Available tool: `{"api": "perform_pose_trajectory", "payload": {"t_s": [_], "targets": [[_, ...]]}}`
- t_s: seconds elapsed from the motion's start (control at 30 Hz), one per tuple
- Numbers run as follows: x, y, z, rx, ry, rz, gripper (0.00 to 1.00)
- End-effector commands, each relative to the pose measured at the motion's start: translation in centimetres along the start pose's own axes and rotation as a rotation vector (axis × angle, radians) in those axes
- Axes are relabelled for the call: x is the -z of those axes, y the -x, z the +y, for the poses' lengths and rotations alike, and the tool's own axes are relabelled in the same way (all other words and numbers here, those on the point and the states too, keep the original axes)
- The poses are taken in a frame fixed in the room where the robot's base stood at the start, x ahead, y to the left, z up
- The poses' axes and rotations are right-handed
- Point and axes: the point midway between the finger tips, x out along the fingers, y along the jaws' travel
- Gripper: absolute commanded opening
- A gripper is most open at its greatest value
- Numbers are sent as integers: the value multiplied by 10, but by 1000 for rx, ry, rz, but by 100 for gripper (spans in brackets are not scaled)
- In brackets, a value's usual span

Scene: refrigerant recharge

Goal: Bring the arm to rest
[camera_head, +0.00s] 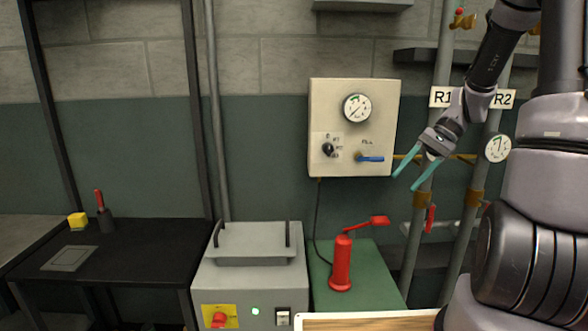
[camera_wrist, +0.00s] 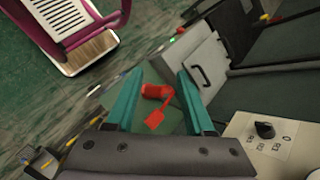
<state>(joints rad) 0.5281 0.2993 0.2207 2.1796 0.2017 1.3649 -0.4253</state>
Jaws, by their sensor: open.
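My gripper (camera_head: 419,172) hangs from my arm at the right of the head view, in front of the pipes and right of the cream panel. Its two teal fingers are apart with nothing between them. The fingers also show in the wrist view (camera_wrist: 158,100), spread wide. Beyond them in the wrist view lies the red bottle-like object (camera_wrist: 156,91) with a red lever. In the head view this red object (camera_head: 341,265) stands upright on a green surface, well below and left of my gripper.
The cream panel (camera_head: 330,105) carries a gauge, a black knob and a blue-handled valve (camera_head: 370,158). Pipes labelled R1 (camera_head: 441,97) and R2 (camera_head: 503,99) stand close by my gripper. A grey machine (camera_head: 252,262) and a black table (camera_head: 130,245) stand at the left.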

Motion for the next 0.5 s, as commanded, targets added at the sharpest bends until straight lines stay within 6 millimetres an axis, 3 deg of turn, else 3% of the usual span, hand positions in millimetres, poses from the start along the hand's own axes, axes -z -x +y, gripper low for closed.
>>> {"api": "perform_pose_trajectory", "payload": {"t_s": [0.2, 0.5], "targets": [[-57, 27, -17, -137, 132, 254, 53], [-135, 62, -26, -182, 316, 603, 53]]}}
